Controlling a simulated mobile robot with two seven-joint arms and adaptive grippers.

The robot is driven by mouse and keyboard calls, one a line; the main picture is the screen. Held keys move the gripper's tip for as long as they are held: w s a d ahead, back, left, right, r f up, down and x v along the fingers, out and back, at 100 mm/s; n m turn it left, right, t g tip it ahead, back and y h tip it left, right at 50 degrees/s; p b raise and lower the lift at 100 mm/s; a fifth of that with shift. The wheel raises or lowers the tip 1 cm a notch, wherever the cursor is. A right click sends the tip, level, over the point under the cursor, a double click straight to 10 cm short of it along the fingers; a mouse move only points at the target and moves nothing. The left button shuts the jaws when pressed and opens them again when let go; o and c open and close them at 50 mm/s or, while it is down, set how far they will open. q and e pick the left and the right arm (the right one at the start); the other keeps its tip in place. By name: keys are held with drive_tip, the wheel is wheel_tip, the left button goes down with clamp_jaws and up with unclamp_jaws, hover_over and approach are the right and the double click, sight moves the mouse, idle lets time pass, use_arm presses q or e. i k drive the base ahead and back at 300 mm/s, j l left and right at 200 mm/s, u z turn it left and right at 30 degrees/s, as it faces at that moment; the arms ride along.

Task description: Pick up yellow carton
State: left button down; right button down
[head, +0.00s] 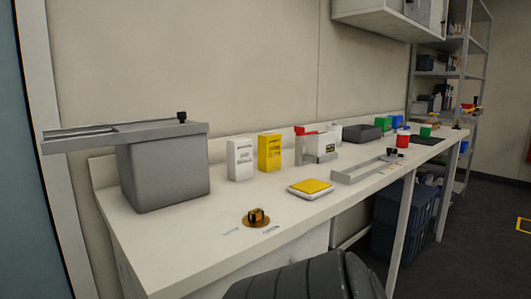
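The yellow carton (269,153) stands upright on the white bench, towards the back near the wall. It has dark print on its front. A white carton (240,160) of similar shape stands just to its left, with a narrow gap between them. Neither of my grippers shows in the head view.
A big grey box (164,175) with a long rail on top stands at the bench's left end. A brass part (256,217) and a yellow-topped white device (310,188) lie in front of the cartons. A grey metal rail (362,170) and a dark tray (361,134) are farther right.

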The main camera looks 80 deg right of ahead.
sight(269, 144)
drive_tip(key=z, duration=2.55)
